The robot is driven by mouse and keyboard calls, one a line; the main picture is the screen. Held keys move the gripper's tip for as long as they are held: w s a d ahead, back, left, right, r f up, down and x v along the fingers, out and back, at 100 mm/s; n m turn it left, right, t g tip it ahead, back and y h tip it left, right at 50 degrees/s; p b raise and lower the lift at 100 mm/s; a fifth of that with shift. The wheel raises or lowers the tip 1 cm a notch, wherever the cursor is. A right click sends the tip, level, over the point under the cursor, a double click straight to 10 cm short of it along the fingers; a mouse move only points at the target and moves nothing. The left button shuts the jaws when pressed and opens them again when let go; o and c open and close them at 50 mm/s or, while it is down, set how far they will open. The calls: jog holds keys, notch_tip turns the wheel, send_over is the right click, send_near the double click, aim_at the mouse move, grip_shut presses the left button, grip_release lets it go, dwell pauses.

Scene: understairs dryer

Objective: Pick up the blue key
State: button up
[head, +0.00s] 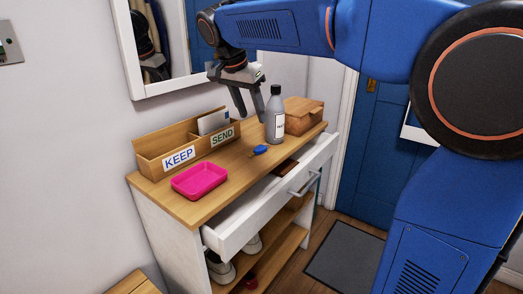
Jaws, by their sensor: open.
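The blue key (260,150) lies on the wooden top of the cabinet (221,167), near its front edge. It is small, with a blue head on the right and a thin shaft to the left. My gripper (250,112) is open and empty. It hangs from my blue arm above the cabinet top, above and behind the key in the picture, apart from it. The fingertips point down, close to the left side of the grey bottle (275,118).
A pink tray (199,180) and a wooden KEEP/SEND organizer (152,167) stand left of the key. A wooden box (304,115) stands right of the bottle. The cabinet's drawer (240,232) is pulled open in front. A mirror (128,60) hangs behind.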

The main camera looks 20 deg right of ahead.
aim_at(263, 146)
jog(key=x, duration=1.2)
jog(key=shift+f, duration=0.4)
jog(key=shift+c, duration=0.6)
jog(key=c, duration=1)
